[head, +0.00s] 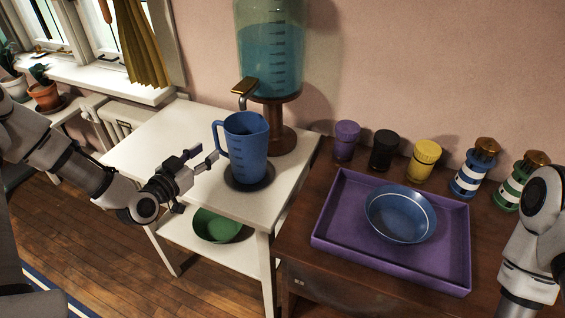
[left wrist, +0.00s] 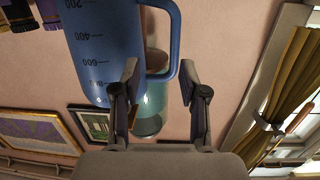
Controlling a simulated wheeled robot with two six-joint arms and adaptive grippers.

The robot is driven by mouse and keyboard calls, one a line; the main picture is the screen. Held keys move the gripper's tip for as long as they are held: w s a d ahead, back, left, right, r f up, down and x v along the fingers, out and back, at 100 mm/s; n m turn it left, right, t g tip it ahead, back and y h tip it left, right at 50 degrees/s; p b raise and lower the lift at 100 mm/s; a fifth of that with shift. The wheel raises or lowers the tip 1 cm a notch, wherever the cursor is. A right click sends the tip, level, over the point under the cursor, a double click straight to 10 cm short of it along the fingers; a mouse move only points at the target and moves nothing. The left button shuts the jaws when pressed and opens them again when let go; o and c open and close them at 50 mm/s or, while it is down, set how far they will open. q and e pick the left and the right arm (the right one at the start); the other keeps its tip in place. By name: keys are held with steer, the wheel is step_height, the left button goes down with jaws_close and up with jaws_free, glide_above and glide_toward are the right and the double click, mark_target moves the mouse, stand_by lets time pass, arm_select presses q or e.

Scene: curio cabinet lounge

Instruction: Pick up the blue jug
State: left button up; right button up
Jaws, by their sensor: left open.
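The blue jug (head: 247,147) stands upright on a dark round spot on the white table, under the tap of the drink dispenser. Its handle points left, toward my left gripper. My left gripper (head: 203,157) is open and empty, just left of the jug at about handle height. In the left wrist view the jug (left wrist: 105,45) fills the upper left. Its handle lies between the two open fingers (left wrist: 159,72) in the picture; I cannot tell whether they touch it. My right arm shows at the right edge; its gripper is out of view.
The dispenser (head: 268,45) stands behind the jug, its tap (head: 244,88) close above. A green bowl (head: 217,225) sits on the white table's (head: 150,140) lower shelf. At right, a purple tray (head: 335,240) holds a blue bowl (head: 400,212), with several jars behind.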

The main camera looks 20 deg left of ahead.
mark_target(213, 129)
arm_select(q)
steer(key=shift+n+t+y, duration=0.6)
steer(key=shift+t, duration=0.1)
steer(key=w, duration=0.2)
steer(key=w+r+b, duration=0.1)
steer(key=w, duration=0.2)
steer(key=w+r, duration=0.1)
steer(key=w, duration=0.2)
steer(key=shift+w+a+r+b, duration=0.1)
steer(key=shift+w+a+b, duration=0.05)
steer(key=shift+a+b, duration=0.25)
steer(key=shift+a, duration=0.1)
steer(key=c, duration=0.6)
steer(key=shift+r, duration=0.1)
jaws_close()
arm_select(e)
step_height(213, 129, down, 3)
